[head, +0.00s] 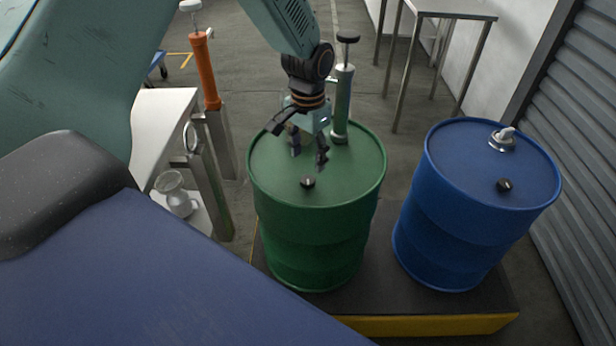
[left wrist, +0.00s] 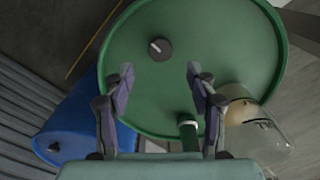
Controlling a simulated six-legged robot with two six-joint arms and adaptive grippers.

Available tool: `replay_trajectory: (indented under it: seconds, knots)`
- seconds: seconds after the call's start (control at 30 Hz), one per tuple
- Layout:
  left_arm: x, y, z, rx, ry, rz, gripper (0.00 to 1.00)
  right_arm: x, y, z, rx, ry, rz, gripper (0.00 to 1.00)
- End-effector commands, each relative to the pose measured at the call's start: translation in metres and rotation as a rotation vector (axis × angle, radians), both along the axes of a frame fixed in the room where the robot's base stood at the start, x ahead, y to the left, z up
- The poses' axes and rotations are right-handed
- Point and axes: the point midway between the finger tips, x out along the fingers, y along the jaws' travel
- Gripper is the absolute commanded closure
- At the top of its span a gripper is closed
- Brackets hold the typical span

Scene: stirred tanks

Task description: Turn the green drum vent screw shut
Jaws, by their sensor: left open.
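The green drum (head: 345,235) stands upright, and its lid fills much of the left wrist view (left wrist: 225,55). The vent screw is a small black knob (head: 307,182) near the front of the lid. In the left wrist view the knob (left wrist: 160,49) shows a pale line across its top. My left gripper (head: 299,148) is over the lid, behind and above the knob, with nothing between its fingers. In the left wrist view its fingers (left wrist: 160,82) are spread apart, and the knob lies beyond their tips, not touching them. My right gripper is in neither view.
A green upright pump (head: 342,100) stands at the lid's back edge, close to my left gripper. A blue drum (head: 440,215) stands at right on the same yellow-edged platform (head: 430,325). An orange pump (head: 205,70), white table (head: 165,115) and glass vessel (head: 175,190) are at left.

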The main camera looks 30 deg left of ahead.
Motion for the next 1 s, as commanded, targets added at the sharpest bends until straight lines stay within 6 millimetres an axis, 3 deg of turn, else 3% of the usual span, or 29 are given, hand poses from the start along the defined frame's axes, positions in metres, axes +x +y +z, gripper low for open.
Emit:
replay_trajectory:
  seconds: [0.2,0.4,0.8,1.0]
  knots:
    - [-0.001,0.000,-0.038,0.001,0.003,-0.002,0.43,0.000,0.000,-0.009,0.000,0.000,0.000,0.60]
    - [-0.001,0.000,-0.060,0.001,0.003,-0.003,0.43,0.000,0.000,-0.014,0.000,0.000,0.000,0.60]
    - [0.000,0.000,-0.066,0.000,0.000,-0.004,0.44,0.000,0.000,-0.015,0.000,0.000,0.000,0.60]
    - [0.000,0.000,-0.066,0.000,0.001,-0.004,0.61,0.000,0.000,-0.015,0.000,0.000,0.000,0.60]
